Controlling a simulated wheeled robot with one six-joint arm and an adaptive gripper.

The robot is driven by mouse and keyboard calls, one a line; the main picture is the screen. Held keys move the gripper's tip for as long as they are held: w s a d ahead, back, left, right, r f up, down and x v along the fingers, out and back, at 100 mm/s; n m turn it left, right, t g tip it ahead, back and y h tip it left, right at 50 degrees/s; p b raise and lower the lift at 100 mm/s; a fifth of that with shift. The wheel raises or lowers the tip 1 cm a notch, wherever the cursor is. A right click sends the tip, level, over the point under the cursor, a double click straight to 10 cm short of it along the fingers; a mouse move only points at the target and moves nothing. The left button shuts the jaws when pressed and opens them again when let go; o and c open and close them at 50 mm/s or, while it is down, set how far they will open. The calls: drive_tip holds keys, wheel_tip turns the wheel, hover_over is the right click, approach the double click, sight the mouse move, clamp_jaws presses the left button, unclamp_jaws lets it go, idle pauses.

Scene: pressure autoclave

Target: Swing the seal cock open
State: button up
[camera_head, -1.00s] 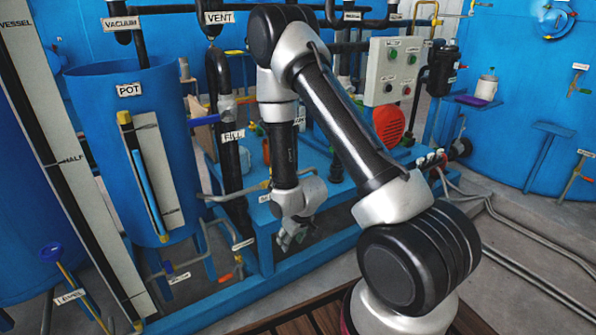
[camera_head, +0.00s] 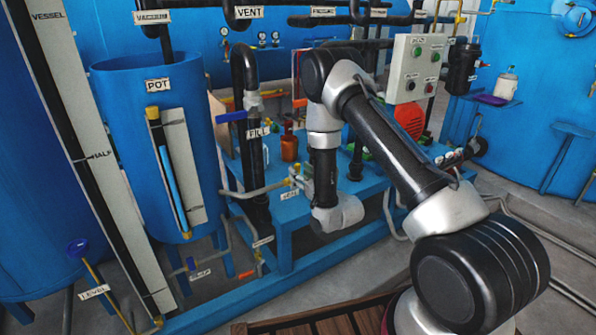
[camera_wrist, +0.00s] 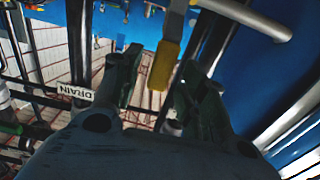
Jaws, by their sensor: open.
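In the wrist view, my gripper (camera_wrist: 160,62) is open, with one dark finger on each side of a yellow-sleeved lever (camera_wrist: 163,66) on a grey metal stem. The lever shows between the fingers, and I cannot tell whether they touch it. No readable label names it the seal cock. In the head view, my gripper's wrist end hangs at the front of the blue bench (camera_head: 285,222), and its fingers are not clearly visible. A small label (camera_head: 290,195), too small to read surely, is left of it near a thin pipe with a yellowish end (camera_head: 262,190).
The blue pot (camera_head: 120,100) and the FILL pipe (camera_head: 245,130) stand left of my arm. A control box (camera_head: 416,65) is behind it. A DRAIN label (camera_wrist: 75,92) shows left in the wrist view, and a grey pipe (camera_wrist: 245,18) crosses its upper right.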

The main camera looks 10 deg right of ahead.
drive_tip(key=shift+x, duration=1.4)
drive_tip(key=shift+s, duration=0.1)
clamp_jaws()
